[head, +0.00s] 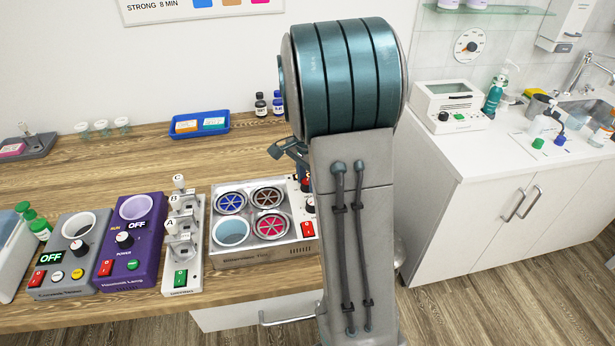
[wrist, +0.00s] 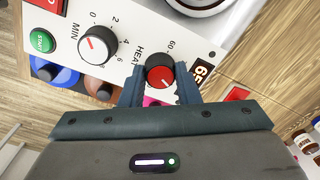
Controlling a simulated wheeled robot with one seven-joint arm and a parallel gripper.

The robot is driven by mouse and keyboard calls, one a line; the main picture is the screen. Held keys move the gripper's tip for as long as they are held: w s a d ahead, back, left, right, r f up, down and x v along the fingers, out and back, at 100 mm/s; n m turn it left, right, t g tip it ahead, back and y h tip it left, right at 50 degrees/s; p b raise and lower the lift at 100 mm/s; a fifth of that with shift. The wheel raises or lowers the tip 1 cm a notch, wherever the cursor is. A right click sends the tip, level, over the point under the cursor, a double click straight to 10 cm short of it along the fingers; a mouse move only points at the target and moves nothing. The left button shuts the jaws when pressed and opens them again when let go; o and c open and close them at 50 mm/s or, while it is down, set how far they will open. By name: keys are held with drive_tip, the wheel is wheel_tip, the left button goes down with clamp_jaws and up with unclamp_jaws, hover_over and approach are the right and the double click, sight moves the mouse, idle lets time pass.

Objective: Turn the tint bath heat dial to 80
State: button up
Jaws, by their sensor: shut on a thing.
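The tint bath (head: 262,258) is a silver box on the wooden counter with several round wells, some under coloured grilles. Its heat dial (wrist: 160,70), black with a red face, sits in the wrist view beside the word HEAT and a 60 mark. My gripper (wrist: 160,90) is shut on this dial, one finger on each side. The dial's pointer is hard to read. A dark display (wrist: 203,72) beside it shows red-and-white figures, seemingly 65, partly cut off. In the head view my arm hides the bath's right end and most of my gripper (head: 290,152).
A MIN dial (wrist: 98,44) and a green button (wrist: 42,41) are on the same panel. Left of the bath stand a white switch unit (head: 181,282), a purple lamp box (head: 130,250) and a grey box (head: 66,265). A blue tray (head: 200,134) lies behind.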

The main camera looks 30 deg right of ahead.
drive_tip(key=shift+m, duration=0.3)
drive_tip(key=o, duration=1)
drive_tip(key=r, duration=1.4)
drive_tip(key=shift+s, duration=0.2)
drive_tip(key=shift+f, duration=0.1)
